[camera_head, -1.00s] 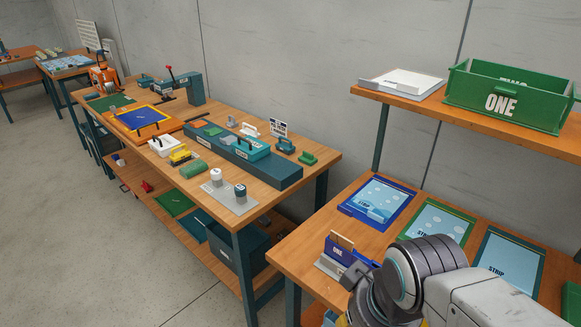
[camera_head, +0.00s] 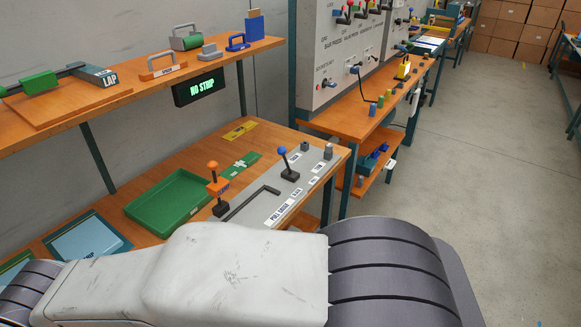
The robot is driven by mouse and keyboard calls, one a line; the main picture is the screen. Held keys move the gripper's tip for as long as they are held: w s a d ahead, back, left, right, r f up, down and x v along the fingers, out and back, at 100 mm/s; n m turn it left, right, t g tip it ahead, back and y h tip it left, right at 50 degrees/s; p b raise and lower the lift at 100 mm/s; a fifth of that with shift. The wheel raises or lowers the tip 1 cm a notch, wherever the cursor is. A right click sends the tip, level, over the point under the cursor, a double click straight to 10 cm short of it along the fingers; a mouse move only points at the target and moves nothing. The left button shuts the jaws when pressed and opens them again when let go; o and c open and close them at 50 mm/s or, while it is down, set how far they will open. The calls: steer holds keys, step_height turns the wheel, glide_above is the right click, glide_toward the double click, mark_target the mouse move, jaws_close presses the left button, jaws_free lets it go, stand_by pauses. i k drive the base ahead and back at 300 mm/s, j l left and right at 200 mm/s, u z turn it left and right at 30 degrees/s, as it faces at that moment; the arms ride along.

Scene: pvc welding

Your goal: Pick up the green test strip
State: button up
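A small flat green piece (camera_head: 241,165) lies on the bench behind the grey plate. I cannot tell for sure whether it is the green test strip. A green tray (camera_head: 170,203) with raised walls stands left of the grey plate and looks empty. A blue mat (camera_head: 88,243) with partly hidden lettering lies at the lower left. The edge of a green mat (camera_head: 15,266) shows beside it. My arm crosses the bottom of the view and hides the bench front. My gripper is out of view.
The grey plate (camera_head: 252,214) carries an orange-knobbed clamp (camera_head: 218,190) and a blue-knobbed lever (camera_head: 288,165). A "NO STRIP" display (camera_head: 200,87) hangs under the upper shelf (camera_head: 130,97). A grey control panel (camera_head: 345,50) stands on the right bench. Open floor (camera_head: 480,180) lies at right.

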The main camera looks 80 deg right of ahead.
mark_target(252, 157)
steer(key=j+z, duration=0.1)
steer(key=z, duration=0.4)
steer(key=k+j+z, duration=0.1)
steer(key=z, duration=0.4)
steer(key=j+z, duration=0.1)
steer(key=z, duration=0.4)
steer(key=k+z, duration=0.15)
steer(key=z, duration=0.35)
steer(key=k+z, duration=0.1)
steer(key=z, duration=0.4)
